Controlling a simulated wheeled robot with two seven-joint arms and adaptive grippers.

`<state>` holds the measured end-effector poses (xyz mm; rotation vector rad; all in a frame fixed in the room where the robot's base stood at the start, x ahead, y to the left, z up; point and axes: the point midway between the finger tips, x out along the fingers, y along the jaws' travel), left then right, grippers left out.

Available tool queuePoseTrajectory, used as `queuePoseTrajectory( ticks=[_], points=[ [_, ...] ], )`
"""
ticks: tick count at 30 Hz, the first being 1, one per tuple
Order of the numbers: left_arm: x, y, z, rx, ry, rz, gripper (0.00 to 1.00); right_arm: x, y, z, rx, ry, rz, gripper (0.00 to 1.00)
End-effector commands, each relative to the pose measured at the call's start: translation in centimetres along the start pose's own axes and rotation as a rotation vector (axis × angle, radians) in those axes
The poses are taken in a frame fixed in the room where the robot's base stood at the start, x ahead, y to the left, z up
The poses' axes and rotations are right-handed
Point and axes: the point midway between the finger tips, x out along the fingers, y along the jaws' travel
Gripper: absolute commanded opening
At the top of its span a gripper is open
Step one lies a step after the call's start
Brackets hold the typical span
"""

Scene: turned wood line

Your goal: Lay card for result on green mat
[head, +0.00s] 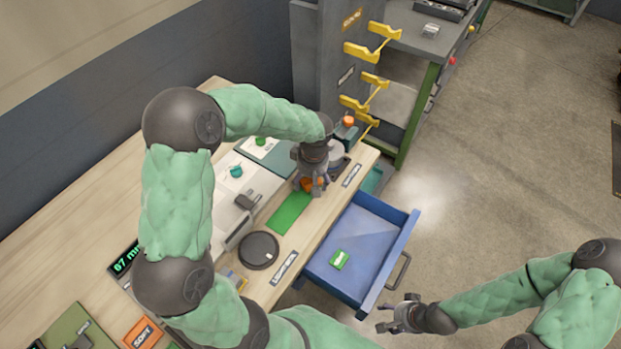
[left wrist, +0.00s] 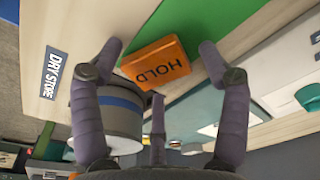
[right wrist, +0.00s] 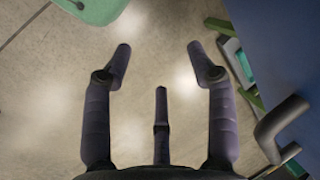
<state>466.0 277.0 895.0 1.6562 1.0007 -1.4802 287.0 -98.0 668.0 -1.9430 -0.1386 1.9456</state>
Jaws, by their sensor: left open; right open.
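My left gripper (head: 313,188) is open above the far end of the green mat (head: 287,213) on the bench. An orange card marked HOLD (left wrist: 158,65) is between its spread fingers in the left wrist view, with gaps to both fingertips. The card overlaps the edge of the mat (left wrist: 225,22); I cannot tell whether it lies fully flat. In the head view the gripper partly hides the card. My right gripper (head: 398,314) is open and empty beyond the drawer handle; only floor shows between its fingers (right wrist: 160,60).
An open blue drawer (head: 375,208) holds a green card (head: 339,260). An orange SOFT card (head: 142,332) lies at the near left. A black round disc (head: 259,250) stands nearer than the mat. A grey cylinder with a blue band (left wrist: 115,118) is close to my left fingers.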

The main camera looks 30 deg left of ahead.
Motion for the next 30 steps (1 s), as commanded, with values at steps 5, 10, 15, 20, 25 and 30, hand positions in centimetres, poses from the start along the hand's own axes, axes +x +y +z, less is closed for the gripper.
queuePoseTrajectory(
  ticks=[5,10,15,20,25,30],
  points=[
    [-1.6,0.1,-0.1,-0.001,0.002,0.003,0.76,-0.7,-0.2,0.0,0.000,0.000,0.000,0.58],
    [-4.9,0.1,-0.1,-0.001,0.002,0.003,0.76,-1.5,-0.6,0.1,0.000,0.000,0.000,0.58],
    [-8.3,0.1,-0.1,0.000,0.002,0.003,0.76,-2.3,-0.8,0.1,0.000,0.000,0.000,0.58],
    [-10.8,0.1,-0.1,0.000,0.003,0.002,0.76,-2.8,-1.0,0.1,0.000,0.000,0.000,0.58],
    [-12.0,0.0,-0.1,-0.001,0.001,0.000,0.76,-3.0,-1.1,0.1,0.000,0.000,0.000,0.58],
    [-12.3,0.0,0.0,0.000,0.000,-0.001,0.76,-3.1,-1.1,0.1,0.000,0.000,0.000,0.58]
  ],
)
